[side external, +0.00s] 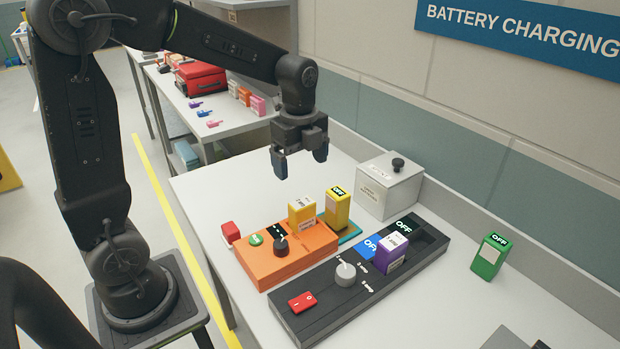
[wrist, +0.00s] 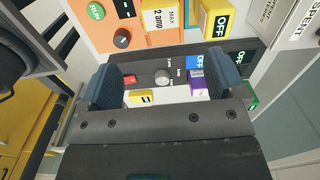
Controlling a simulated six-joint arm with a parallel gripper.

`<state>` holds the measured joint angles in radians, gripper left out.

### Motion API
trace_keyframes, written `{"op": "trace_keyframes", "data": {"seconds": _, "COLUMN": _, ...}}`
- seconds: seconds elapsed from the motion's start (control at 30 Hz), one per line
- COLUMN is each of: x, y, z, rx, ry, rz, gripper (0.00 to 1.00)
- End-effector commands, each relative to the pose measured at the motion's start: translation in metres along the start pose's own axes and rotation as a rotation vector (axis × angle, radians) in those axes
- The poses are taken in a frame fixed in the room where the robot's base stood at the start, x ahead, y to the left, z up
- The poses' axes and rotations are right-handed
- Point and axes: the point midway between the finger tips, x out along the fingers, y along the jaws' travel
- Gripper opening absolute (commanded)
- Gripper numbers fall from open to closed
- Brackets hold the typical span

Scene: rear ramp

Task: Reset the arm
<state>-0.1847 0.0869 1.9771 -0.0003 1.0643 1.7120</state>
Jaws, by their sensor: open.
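My gripper (side external: 300,160) hangs above the white table, behind and above the orange charger, with its fingers apart and nothing between them. In the wrist view my gripper (wrist: 166,80) also shows two spread, empty fingers. The arm is raised and bent, its forearm reaching across to the right. No object touches the fingers.
A wall stands behind.

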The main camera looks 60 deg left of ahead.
Motion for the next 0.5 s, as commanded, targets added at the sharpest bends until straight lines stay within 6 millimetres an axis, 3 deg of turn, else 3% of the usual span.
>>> {"op": "trace_keyframes", "data": {"seconds": 0.17, "x": -0.026, "y": 0.029, "z": -0.016, "rx": -0.266, "ry": 0.003, "rz": -0.095, "gripper": 0.89}}
{"op": "trace_keyframes", "data": {"seconds": 0.3, "x": -0.045, "y": 0.063, "z": -0.032, "rx": -0.59, "ry": 0.047, "rz": -0.196, "gripper": 0.89}}
{"op": "trace_keyframes", "data": {"seconds": 0.5, "x": -0.058, "y": 0.112, "z": -0.048, "rx": -1.042, "ry": 0.179, "rz": -0.31, "gripper": 0.89}}
